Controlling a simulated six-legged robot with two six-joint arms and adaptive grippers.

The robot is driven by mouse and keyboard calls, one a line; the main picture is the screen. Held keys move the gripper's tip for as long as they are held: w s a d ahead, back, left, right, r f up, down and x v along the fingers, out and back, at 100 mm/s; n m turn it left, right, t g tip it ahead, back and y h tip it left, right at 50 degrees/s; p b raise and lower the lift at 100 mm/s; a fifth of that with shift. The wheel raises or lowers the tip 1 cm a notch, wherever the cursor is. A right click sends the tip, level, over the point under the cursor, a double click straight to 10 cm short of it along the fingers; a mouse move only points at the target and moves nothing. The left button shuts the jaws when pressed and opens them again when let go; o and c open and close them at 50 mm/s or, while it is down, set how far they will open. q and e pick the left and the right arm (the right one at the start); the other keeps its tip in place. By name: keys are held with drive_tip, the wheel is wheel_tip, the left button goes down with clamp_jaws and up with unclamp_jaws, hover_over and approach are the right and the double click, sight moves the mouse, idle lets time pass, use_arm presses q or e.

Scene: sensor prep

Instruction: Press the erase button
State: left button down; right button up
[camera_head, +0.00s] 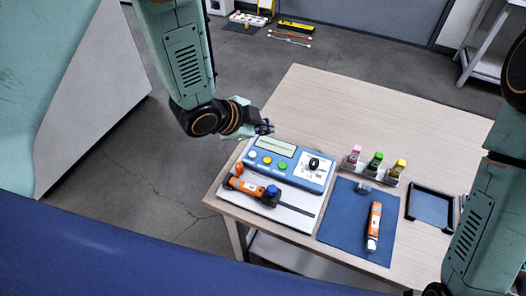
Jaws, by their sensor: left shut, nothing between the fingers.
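A blue console (291,164) lies near the left end of the table, with a pale screen (276,147) and a white button (253,154), a yellow button (267,161) and a green button (282,167) in a row below it. A black knob (313,163) is on its right part. Any lettering is too small to read, so I cannot tell which button is erase. My left gripper (265,127) is shut and empty, just beyond the console's upper left edge, apart from the buttons. My right arm shows at the right edge; its gripper is out of view.
An orange tool (247,185) with a blue cap lies on a pale board in front of the console. A blue mat (343,230) holds an orange tube (374,222). Small bottles stand in a rack (388,178). A black tray (416,212) is further right. The table's far part is clear.

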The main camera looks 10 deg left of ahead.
use_arm(q)
drive_tip(key=b, duration=0.7)
hover_over(265, 161)
drive_tip(key=shift+m, duration=0.3)
wheel_tip(265, 161, down, 8)
drive_tip(key=shift+a+r, duration=0.15)
drive_tip(key=shift+r, duration=0.05)
drive_tip(key=shift+d+f+b, duration=0.25)
drive_tip(key=shift+f+b, duration=0.2)
drive_tip(key=shift+f, duration=0.2)
use_arm(e)
wheel_tip(265, 161, down, 8)
use_arm(q)
drive_tip(key=shift+a, duration=0.2)
use_arm(e)
drive_tip(key=shift+s+r, duration=0.1)
drive_tip(key=shift+r, duration=0.05)
use_arm(q)
drive_tip(key=shift+d, duration=0.15)
use_arm(e)
drive_tip(key=shift+d, duration=0.1)
